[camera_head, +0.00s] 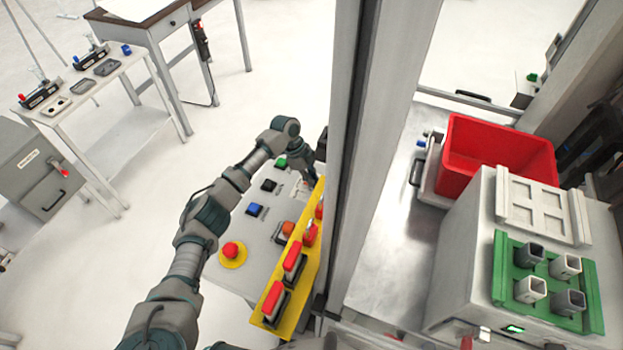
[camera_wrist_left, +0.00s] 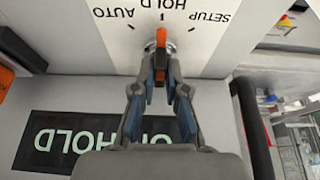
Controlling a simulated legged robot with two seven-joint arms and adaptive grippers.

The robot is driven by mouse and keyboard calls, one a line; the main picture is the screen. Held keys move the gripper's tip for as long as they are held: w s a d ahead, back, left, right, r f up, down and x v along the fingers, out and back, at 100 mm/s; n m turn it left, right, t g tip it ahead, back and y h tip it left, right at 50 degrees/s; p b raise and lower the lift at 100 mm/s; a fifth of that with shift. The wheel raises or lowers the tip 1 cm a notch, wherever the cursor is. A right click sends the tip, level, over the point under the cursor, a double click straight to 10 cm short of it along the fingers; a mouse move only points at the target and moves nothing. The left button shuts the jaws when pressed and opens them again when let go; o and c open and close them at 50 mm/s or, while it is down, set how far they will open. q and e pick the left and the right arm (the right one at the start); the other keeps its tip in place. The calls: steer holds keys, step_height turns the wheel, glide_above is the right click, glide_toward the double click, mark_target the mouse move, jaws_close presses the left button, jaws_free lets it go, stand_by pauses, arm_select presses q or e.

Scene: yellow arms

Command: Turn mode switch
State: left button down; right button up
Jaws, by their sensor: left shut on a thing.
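The mode switch (camera_wrist_left: 160,42) is a small orange and black knob on a pale panel, in the left wrist view. Its orange end points at the middle mark, under the HOLD label; AUTO and SETUP labels flank it. The lettering is upside down in this view. My left gripper (camera_wrist_left: 160,75) is shut on the knob, one finger on each side. In the head view my left gripper (camera_head: 304,178) is at the far end of the grey control panel (camera_head: 228,276), and the knob cannot be made out there. My right gripper is not in view.
A dark display (camera_wrist_left: 70,142) below the knob reads HOLD, partly hidden by my gripper. The panel has a red emergency button (camera_head: 231,250) and blue button (camera_head: 255,210). A yellow strip (camera_head: 270,322) with red switches and a grey post (camera_head: 362,170) stand close right.

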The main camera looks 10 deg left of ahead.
arm_select(q)
steer(key=shift+w+r, duration=0.15)
steer(key=shift+r, duration=0.15)
steer(key=c, duration=1.2)
jaws_free()
steer(key=shift+d+f, duration=0.1)
steer(key=shift+f, duration=0.05)
steer(key=v, duration=1.2)
steer(key=shift+f, duration=0.1)
